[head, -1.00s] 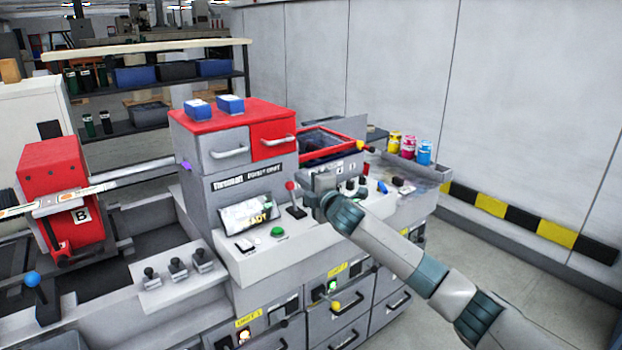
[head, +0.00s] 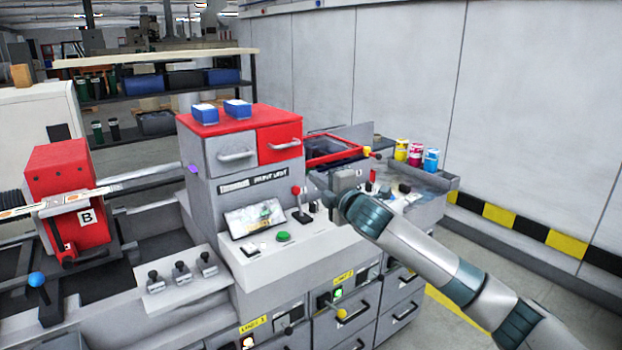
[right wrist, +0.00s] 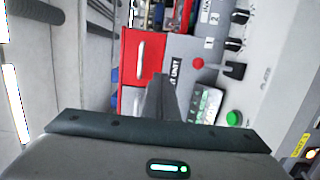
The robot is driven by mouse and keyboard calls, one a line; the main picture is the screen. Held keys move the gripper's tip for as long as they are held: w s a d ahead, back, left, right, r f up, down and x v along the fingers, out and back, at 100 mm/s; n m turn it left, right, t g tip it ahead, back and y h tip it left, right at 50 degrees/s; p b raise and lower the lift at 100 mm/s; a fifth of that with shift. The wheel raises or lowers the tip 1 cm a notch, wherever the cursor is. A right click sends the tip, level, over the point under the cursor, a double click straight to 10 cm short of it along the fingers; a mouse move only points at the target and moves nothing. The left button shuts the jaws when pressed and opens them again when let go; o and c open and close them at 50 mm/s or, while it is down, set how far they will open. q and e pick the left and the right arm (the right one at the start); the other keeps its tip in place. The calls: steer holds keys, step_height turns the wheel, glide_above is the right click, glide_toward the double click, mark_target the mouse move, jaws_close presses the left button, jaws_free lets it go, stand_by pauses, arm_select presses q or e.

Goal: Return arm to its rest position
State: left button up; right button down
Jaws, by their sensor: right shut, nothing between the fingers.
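My right arm (head: 425,252) reaches in from the lower right of the head view. Its gripper (head: 346,180) hangs in front of the print unit's (head: 215,201) panel, just right of the red-knobbed lever (head: 300,205). In the right wrist view the fingers (right wrist: 165,92) are shut and empty. They point towards the red drawer front (right wrist: 141,72), with the red knob (right wrist: 198,63) to their right and apart from them. The fingertips are hard to make out in the head view. My left gripper is not in view.
A screen (head: 256,218) and a green button (head: 283,237) sit on the sloped panel. An open red-framed bin (head: 335,150) and coloured ink cans (head: 416,154) stand behind the gripper. Clear floor (head: 480,245) lies to the right, before the wall.

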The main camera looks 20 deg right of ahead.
steer(key=s+a+f+m+g, duration=0.2)
steer(key=s+f+m, duration=0.1)
steer(key=s+f, duration=0.6)
steer(key=s+a+f+m+g+h, duration=0.1)
steer(key=s+a+f+m+g, duration=0.15)
steer(key=s+f, duration=0.7)
steer(key=s+a+f+m+g, duration=0.25)
steer(key=s+f+m, duration=0.2)
steer(key=f, duration=0.75)
steer(key=s+d+f+m+g+h, duration=0.1)
steer(key=s+d+f+m+g, duration=0.2)
steer(key=s, duration=0.9)
steer(key=s+f+m+g, duration=0.25)
steer(key=s+f, duration=0.25)
steer(key=s, duration=0.8)
steer(key=s+d+f+m+g+h, duration=0.1)
steer(key=s+d+f+m, duration=0.3)
steer(key=s, duration=0.8)
step_height(320, 180, down, 31)
steer(key=s+a+n+g+b, duration=0.1)
steer(key=a+n+g+b, duration=0.1)
steer(key=a, duration=0.1)
steer(key=s+d+f+b, duration=0.1)
steer(key=s+f, duration=0.8)
steer(key=s+d+f+b, duration=0.1)
steer(key=s+d+f, duration=0.1)
steer(key=s+f, duration=0.7)
steer(key=shift+d+f+g, duration=0.25)
steer(key=shift+f+g, duration=0.1)
steer(key=shift+f, duration=0.45)
